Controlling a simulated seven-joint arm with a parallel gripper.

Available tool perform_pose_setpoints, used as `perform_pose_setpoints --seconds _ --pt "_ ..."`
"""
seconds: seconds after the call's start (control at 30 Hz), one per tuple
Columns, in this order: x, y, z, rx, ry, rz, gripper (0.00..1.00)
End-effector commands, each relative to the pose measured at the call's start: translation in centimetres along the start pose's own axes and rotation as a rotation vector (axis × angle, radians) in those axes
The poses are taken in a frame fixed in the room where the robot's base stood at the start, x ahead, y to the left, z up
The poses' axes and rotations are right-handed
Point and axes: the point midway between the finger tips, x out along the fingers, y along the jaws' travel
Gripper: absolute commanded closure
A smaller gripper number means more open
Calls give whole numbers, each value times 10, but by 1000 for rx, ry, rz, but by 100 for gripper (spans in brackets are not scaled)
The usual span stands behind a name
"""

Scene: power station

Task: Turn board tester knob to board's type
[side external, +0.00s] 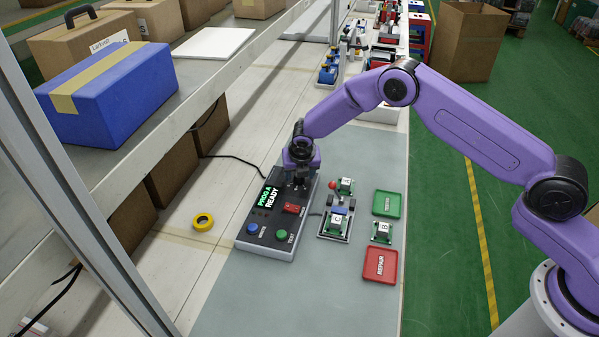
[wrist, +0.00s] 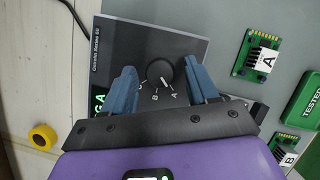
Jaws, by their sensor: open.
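The board tester (side external: 265,243) is a dark box whose screen (side external: 268,196) reads "PROG A READY". In the wrist view its round black knob (wrist: 160,73) has marks A, B and C on its lower side, and its white pointer is toward A. My gripper (wrist: 164,82) is open, with one blue finger on each side of the knob and visible gaps to it. In the side view my gripper (side external: 301,182) is over the tester's far end and hides the knob. A green board labelled C (side external: 338,223) sits in the fixture beside the tester.
Board A (side external: 345,185) lies beyond the fixture and board B (side external: 381,230) lies between the green TESTED tray (side external: 388,204) and the red REPAIR tray (side external: 380,264). The tester has a red switch (side external: 291,208), a blue button (side external: 252,228) and a green button (side external: 281,235). Yellow tape (side external: 203,221) lies left.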

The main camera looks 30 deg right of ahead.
Motion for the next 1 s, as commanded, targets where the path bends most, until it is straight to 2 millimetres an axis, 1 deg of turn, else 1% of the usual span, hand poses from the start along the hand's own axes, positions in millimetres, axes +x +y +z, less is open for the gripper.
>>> perform_pose_setpoints --seconds 0.13,0.17,0.2,0.27,0.3,0.33,0.67,0.87,1.0 --pt "0 0 0 0 0 0 42" --pt "0 0 0 0 0 0 48" --pt "0 0 0 0 0 0 61" --pt "0 0 0 0 0 0 81" --pt "0 0 0 0 0 0 94" --pt "0 0 0 0 0 0 96" --pt "-1 1 -1 35 1 -16 96" --pt "-1 3 0 134 0 -56 96" --pt "0 3 0 243 1 -101 96"
